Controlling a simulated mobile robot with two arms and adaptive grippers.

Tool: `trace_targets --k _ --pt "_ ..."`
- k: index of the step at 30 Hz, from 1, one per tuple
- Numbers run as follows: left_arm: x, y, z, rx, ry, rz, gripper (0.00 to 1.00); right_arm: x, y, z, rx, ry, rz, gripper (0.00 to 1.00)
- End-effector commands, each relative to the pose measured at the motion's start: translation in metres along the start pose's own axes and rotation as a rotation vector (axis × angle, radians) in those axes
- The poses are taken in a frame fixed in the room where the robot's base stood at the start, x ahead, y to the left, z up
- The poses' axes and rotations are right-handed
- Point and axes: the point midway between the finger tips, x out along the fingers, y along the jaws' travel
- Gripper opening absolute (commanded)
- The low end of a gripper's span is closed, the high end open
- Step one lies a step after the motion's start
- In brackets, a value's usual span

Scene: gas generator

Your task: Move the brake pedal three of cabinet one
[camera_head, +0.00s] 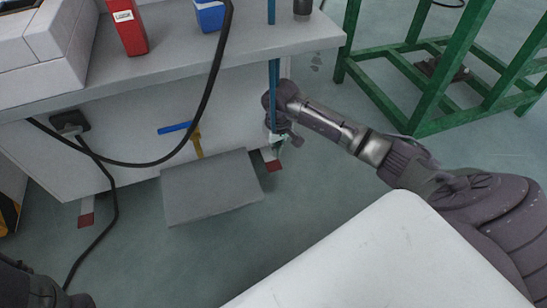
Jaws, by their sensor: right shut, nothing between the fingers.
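The white cabinet (130,165) stands under a grey top. A grey flat plate (212,190) sticks out low at its front. A blue bar (174,128) and a yellow stem (198,146) show just above the plate. I cannot tell for sure which part is brake pedal three. My right gripper (284,138) is shut and empty, at the cabinet's right end, to the right of the plate and apart from it. It is beside the lower end of a blue vertical rod (273,85); whether they touch is unclear. My left gripper is out of view.
A red box (127,28) and a blue box (209,14) stand on top. A green metal frame (425,100) stands at right. The floor before the plate is clear.

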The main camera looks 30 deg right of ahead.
Motion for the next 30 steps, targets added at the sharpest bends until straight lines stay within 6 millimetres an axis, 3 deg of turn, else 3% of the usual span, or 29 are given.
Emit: trace_targets --k 16,30 --pt "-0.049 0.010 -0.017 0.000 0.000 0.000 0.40 0.061 -0.001 0.001 0.001 -0.002 -0.002 0.00" --pt "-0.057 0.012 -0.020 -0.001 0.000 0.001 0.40 0.070 0.000 0.000 0.001 0.000 -0.001 0.00"
